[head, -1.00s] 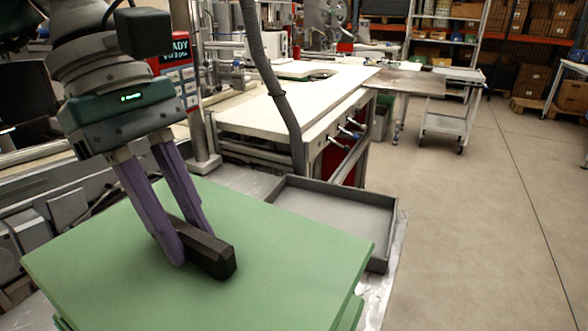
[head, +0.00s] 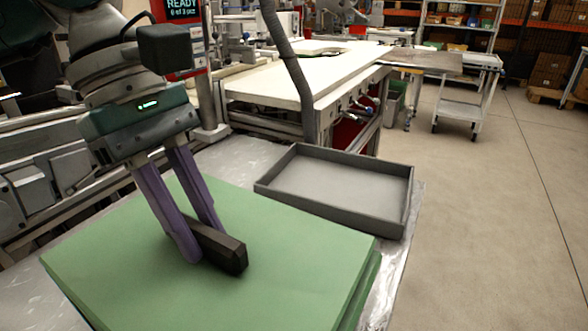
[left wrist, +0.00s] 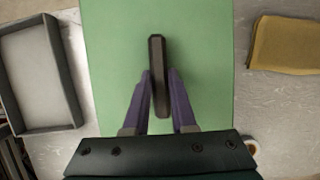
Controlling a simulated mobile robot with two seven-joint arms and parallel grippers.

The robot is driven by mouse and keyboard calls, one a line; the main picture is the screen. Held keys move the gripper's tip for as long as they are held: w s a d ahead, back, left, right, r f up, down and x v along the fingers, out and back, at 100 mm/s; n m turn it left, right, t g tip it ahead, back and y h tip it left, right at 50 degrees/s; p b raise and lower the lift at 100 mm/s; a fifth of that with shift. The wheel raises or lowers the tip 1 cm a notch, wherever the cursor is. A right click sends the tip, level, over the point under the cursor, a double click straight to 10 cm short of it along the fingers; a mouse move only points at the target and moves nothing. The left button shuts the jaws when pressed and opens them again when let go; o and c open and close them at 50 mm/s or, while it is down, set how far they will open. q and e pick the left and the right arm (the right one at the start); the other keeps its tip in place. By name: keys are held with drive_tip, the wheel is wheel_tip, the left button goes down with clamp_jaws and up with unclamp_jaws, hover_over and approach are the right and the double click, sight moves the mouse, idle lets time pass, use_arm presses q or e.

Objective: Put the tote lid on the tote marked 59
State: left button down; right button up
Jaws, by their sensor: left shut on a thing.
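The tote lid (head: 290,240) is a flat green plate with a dark bar handle (head: 222,250). My left gripper (head: 208,248) has its purple fingers shut on this handle. The left wrist view shows the handle (left wrist: 157,60) between the fingers (left wrist: 160,88), with the green lid (left wrist: 205,50) beneath. A green tote (head: 367,292) shows only as a narrow side under the lid's right edge. The lid lies level over it, at or very close to its rim; I cannot tell if they touch. No number is visible on the tote. My right gripper is not in view.
A shallow grey tray (head: 340,185) stands beside the tote on the metallic tabletop (head: 395,270). In the left wrist view, a brown folded item (left wrist: 283,45) and a tape roll (left wrist: 251,146) lie right of the lid. A white workbench (head: 310,80) stands behind.

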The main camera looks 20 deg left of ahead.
use_arm(q)
drive_tip(key=shift+f, duration=0.15)
drive_tip(key=c, duration=0.7)
unclamp_jaws()
drive_tip(key=shift+o, duration=0.2)
drive_tip(key=v, duration=1)
